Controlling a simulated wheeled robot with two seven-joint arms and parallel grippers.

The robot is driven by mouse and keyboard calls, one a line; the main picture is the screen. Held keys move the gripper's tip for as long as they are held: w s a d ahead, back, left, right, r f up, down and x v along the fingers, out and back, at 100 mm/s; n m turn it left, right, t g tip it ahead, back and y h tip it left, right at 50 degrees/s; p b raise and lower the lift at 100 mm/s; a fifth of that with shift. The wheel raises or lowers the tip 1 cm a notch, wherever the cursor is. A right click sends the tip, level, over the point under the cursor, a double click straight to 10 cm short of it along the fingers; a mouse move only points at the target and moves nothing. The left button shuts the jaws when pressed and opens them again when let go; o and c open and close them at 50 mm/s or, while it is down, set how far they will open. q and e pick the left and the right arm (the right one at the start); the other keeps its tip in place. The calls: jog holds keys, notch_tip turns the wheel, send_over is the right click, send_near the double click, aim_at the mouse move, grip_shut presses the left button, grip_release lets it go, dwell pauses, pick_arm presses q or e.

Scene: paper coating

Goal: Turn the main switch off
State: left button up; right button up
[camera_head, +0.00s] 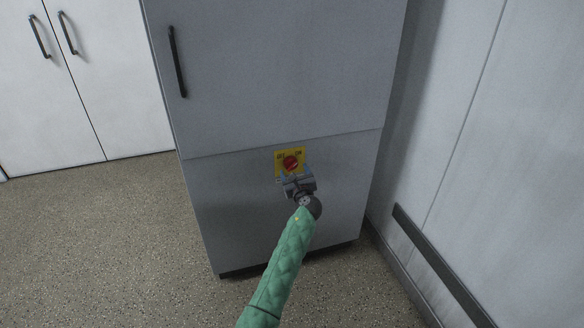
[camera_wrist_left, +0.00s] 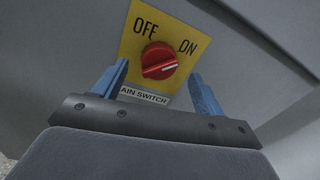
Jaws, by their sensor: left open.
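The main switch (camera_head: 291,162) is a red rotary knob on a yellow plate on the front of a grey cabinet. In the left wrist view the red knob (camera_wrist_left: 159,61) sits below the words OFF on the left and ON on the right. Its pale mark points right, toward the ON side. My left gripper (camera_head: 293,175) is just below the knob in the head view. In the left wrist view its two blue fingers (camera_wrist_left: 159,78) are apart, one on each side of the knob, with nothing between them gripped. Whether they touch it cannot be told. My right gripper does not show.
The grey cabinet (camera_head: 270,75) has a black handle (camera_head: 177,62) on its upper door. White cupboards (camera_head: 95,90) stand at the left. A wall with a dark rail (camera_head: 440,265) is close on the right. The speckled floor (camera_head: 110,240) is clear at the left.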

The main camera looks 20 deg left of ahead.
aim_at(292, 167)
pick_arm(q)
jog(key=shift+x, duration=1.95)
jog(key=c, duration=1)
